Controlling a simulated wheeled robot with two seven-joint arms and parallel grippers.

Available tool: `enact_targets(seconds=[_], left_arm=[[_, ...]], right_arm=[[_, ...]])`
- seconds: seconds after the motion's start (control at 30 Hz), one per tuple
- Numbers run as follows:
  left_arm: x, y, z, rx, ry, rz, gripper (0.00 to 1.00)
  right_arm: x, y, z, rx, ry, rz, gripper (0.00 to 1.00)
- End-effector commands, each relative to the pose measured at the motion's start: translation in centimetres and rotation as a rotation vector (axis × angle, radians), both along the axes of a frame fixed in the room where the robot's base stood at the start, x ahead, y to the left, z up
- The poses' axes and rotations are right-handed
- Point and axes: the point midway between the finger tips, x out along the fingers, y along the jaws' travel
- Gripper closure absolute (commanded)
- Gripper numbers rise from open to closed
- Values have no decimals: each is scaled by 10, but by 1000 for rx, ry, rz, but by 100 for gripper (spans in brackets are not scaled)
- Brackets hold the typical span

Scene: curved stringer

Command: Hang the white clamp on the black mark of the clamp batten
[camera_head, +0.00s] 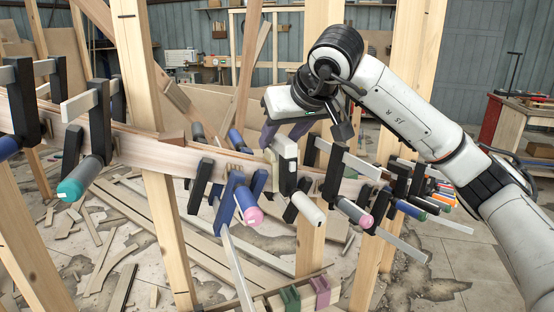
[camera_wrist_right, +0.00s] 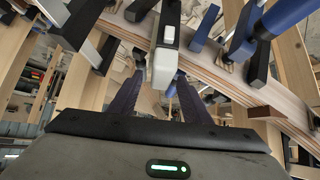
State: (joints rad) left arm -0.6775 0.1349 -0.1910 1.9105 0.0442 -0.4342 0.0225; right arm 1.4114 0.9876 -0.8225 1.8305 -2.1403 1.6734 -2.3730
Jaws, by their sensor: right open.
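My right gripper (camera_head: 286,131) is open just above the clamp's white upper end. In the right wrist view, the white clamp (camera_wrist_right: 163,62) lies between the two dark purple fingers of the right gripper (camera_wrist_right: 160,80), with gaps on both sides. I cannot make out the black mark on the batten. My left gripper is not in view.
Neighbouring clamps stand close on both sides, including the blue clamp (camera_head: 229,190) and a pink-ended clamp (camera_head: 354,212). Upright wooden posts (camera_head: 148,90) carry the batten. A lower rack holds a green and a purple block (camera_head: 320,290). Wood scraps litter the floor.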

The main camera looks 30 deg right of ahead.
Motion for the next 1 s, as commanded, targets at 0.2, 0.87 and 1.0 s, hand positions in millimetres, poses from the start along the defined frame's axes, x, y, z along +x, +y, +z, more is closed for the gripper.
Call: enact_targets(seconds=[0.2, 0.87, 1.0], left_arm=[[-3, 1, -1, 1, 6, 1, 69], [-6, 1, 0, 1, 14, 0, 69], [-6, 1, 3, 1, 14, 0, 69]], right_arm=[[0, 0, 0, 0, 0, 0, 90], [0, 1, 33, 2, -11, 1, 100], [0, 1, 62, 3, -11, 1, 100]])
